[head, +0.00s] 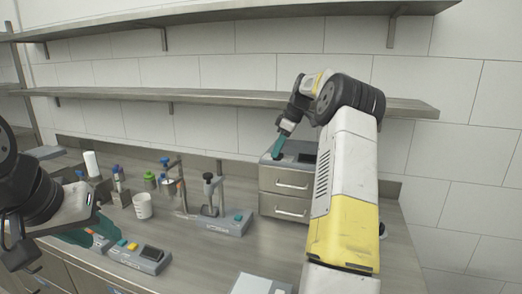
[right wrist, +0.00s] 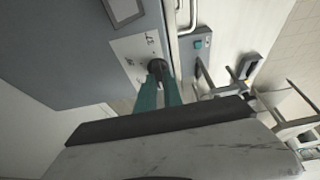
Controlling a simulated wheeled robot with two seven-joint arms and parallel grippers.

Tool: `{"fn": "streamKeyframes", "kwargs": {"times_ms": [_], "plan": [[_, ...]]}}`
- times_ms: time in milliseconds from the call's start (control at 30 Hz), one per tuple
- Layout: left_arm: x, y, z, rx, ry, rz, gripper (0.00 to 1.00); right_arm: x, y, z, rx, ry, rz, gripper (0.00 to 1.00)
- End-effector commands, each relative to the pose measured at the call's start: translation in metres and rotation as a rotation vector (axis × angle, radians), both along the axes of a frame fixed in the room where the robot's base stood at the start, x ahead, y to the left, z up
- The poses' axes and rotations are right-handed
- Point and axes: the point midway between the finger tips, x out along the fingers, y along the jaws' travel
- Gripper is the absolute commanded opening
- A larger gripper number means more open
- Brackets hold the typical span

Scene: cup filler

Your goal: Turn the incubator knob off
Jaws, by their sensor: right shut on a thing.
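The incubator (head: 285,181) is a grey box with two drawer fronts at the back of the bench. My right gripper (head: 278,151) reaches down onto its top left part with teal fingers. In the right wrist view the teal fingers (right wrist: 160,88) are shut on a dark round knob (right wrist: 157,66). The knob sits on a light panel (right wrist: 137,54) with small markings. The fingers partly hide it, and I cannot read its setting. My left gripper (head: 82,236) is low at the left, above the bench's front edge. Its fingertips are partly hidden, so its opening is unclear.
A stand with a dark clamp (head: 211,190), a white cup (head: 142,206) and a small device with coloured buttons (head: 140,256) stand on the bench. Bottles stand further left. Wall shelves (head: 230,97) run above. Some bench between the devices is clear.

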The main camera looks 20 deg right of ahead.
Motion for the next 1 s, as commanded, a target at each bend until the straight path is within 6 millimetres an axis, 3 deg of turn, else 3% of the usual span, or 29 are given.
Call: {"fn": "streamKeyframes", "kwargs": {"times_ms": [367, 400, 500, 833, 1000], "plan": [[0.0000, 0.0000, 0.0000, 0.000, 0.000, 0.000, 0.36, 0.0000, -0.0008, 0.0008, -0.002, -0.001, 0.006, 0.00], [0.0000, 0.0000, 0.0000, 0.000, 0.000, 0.000, 0.36, 0.0000, -0.0008, 0.0008, -0.002, -0.001, 0.006, 0.15], [0.0000, 0.0000, 0.0000, 0.000, 0.000, 0.000, 0.36, 0.0000, -0.0007, 0.0008, -0.002, -0.001, 0.006, 0.33], [0.0000, 0.0000, 0.0000, 0.000, 0.000, 0.000, 0.36, -0.0001, -0.0001, 0.0004, -0.002, -0.001, -0.001, 0.33], [0.0000, 0.0000, 0.0000, 0.000, 0.000, 0.000, 0.36, -0.0008, 0.0007, 0.0006, -0.002, -0.001, -0.092, 0.33]]}}
